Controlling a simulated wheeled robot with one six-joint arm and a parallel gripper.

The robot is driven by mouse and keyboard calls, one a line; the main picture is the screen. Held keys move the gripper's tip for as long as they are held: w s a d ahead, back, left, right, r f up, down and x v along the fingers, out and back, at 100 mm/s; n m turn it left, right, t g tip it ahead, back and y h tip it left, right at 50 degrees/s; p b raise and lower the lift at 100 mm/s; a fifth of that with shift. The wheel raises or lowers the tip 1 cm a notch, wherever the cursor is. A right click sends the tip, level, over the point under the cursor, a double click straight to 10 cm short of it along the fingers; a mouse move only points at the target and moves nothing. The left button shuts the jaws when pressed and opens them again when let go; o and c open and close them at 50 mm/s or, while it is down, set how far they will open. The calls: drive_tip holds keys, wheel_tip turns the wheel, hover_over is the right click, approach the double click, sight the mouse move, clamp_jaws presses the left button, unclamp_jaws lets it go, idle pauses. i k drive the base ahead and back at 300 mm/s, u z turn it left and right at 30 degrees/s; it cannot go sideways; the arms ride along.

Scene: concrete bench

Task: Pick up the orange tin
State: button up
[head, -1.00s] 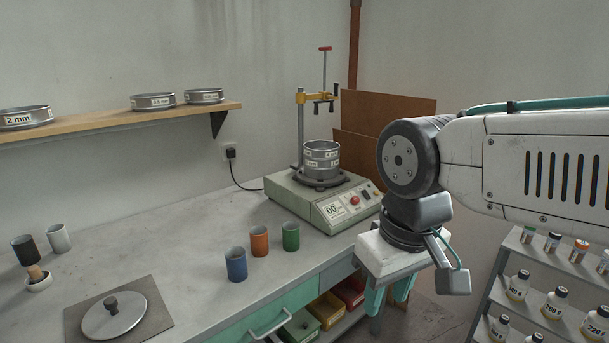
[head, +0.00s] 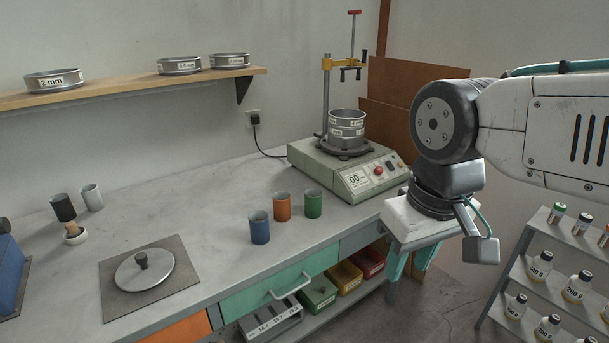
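The orange tin (head: 282,206) stands upright on the grey bench, between a blue tin (head: 260,228) at its left and a green tin (head: 313,203) at its right. All three are open-topped and stand apart. My gripper (head: 408,270) hangs at the right, past the bench's front edge. Its two teal fingers point down, spread apart with nothing seen between them. It is well to the right of the orange tin and touches no tin.
A sieve shaker (head: 352,172) stands behind the tins. A bottle rack (head: 520,270) stands at right.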

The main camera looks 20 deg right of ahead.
sight(282, 211)
drive_tip(key=u, duration=2.15)
drive_tip(key=i, duration=1.2)
drive_tip(key=z, duration=3.45)
